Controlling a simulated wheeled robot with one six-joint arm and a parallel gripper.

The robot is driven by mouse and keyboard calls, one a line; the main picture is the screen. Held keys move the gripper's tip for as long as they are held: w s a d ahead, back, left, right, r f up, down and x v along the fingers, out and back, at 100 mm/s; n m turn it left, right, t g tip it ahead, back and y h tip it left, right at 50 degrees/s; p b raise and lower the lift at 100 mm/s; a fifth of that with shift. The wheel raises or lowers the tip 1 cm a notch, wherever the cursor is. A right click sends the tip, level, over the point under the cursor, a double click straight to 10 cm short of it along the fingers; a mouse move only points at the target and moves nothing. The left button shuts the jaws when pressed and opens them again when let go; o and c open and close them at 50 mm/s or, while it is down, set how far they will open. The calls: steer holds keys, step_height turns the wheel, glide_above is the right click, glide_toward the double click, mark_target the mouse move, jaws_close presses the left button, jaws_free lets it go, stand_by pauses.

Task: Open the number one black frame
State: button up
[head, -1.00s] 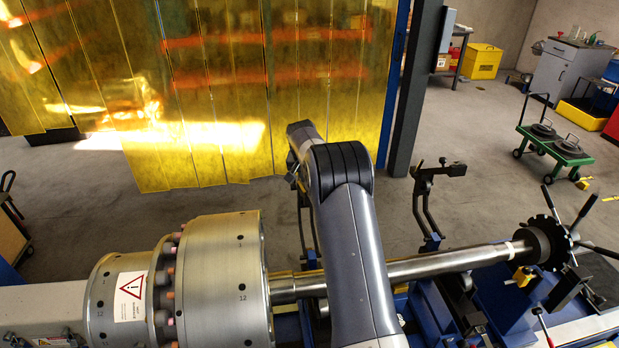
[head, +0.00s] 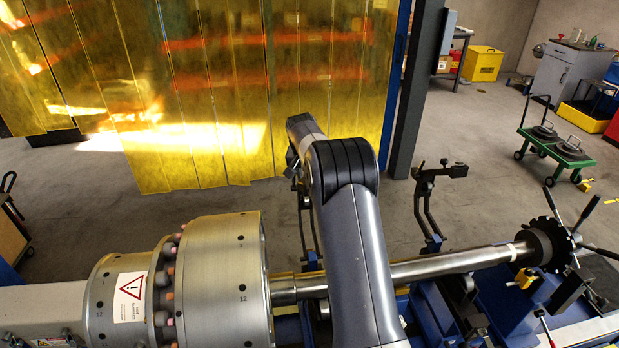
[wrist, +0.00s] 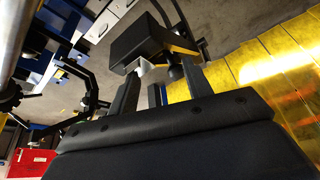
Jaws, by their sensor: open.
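Two black frames stand along the machine. One curved black frame (head: 429,204) stands upright right of my arm in the head view, above the shaft. The other black frame (head: 304,222) is mostly hidden behind my arm. No numbers on them can be read. In the wrist view my gripper (wrist: 164,72) is open, its two fingers apart. A black block (wrist: 141,42) with a small pale knob lies at the fingertips, and a curved black bar (wrist: 183,22) shows beyond it. I cannot tell whether the fingers touch the block. My gripper is hidden in the head view.
A long steel shaft (head: 438,263) runs from the large metal drum (head: 213,279) to a toothed black disc (head: 546,243) at right. Yellow strip curtains (head: 200,120) hang behind my arm, beside a dark post (head: 414,95). A green cart (head: 556,149) stands on open floor at right.

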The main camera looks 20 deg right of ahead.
steer(key=v, duration=0.4)
steer(key=b+v, duration=0.1)
steer(key=v, duration=0.3)
steer(key=shift+w+r, duration=0.15)
steer(key=shift+r, duration=0.2)
steer(key=shift+c, duration=0.4)
